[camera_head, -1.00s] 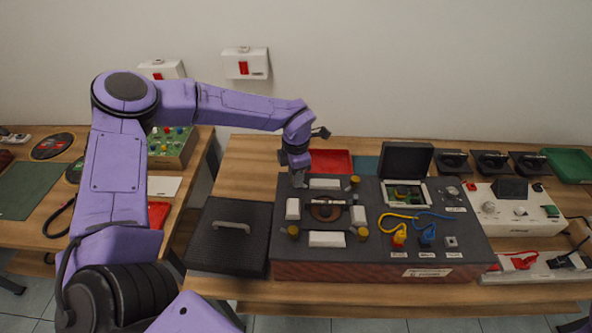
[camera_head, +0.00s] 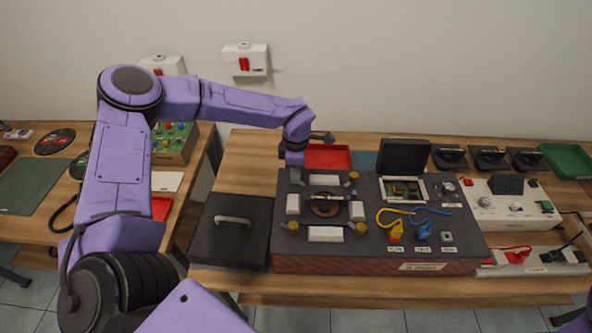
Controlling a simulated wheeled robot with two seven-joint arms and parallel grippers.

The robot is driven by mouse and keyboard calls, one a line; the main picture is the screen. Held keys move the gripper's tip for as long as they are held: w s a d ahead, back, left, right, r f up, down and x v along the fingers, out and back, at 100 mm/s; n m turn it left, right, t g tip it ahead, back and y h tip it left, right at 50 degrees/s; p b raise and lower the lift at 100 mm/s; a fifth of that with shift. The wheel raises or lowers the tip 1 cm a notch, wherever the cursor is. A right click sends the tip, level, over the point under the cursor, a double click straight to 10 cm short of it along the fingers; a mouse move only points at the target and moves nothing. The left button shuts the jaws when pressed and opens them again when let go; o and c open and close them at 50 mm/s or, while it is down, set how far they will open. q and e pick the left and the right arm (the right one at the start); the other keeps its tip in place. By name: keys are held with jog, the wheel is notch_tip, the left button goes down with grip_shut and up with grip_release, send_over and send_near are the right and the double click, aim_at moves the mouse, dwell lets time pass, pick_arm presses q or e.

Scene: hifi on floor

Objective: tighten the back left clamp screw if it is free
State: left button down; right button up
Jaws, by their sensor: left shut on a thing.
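The test box (camera_head: 455,241) has a dark top with a round ring part (camera_head: 325,207) among white blocks. Yellow clamp screws stand at its corners: back right (camera_head: 353,177), front left (camera_head: 293,226) and front right (camera_head: 361,229). My left gripper (camera_head: 296,176) reaches down at the back left corner. It is shut on the back left clamp screw, which its fingers hide. I cannot see how far that screw is turned. My right gripper is out of view.
A black lid with a grey handle (camera_head: 233,219) lies left of the box. A red tray (camera_head: 327,156) sits behind it. An open-lidded case (camera_head: 404,157) and yellow and blue plugs (camera_head: 396,232) are on the box's right half. A white-topped unit (camera_head: 512,208) stands to the right.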

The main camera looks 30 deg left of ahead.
pick_arm(q)
jog(key=shift+w+r, duration=0.1)
jog(key=shift+w, duration=0.05)
jog(key=c, duration=0.9)
grip_release()
jog(key=shift+c, duration=0.2)
jog(key=shift+o, duration=0.3)
notch_tip(320, 180, up, 10)
jog(key=b, duration=0.2)
jog(key=shift+r+b, duration=0.25)
jog(key=shift+b, duration=0.15)
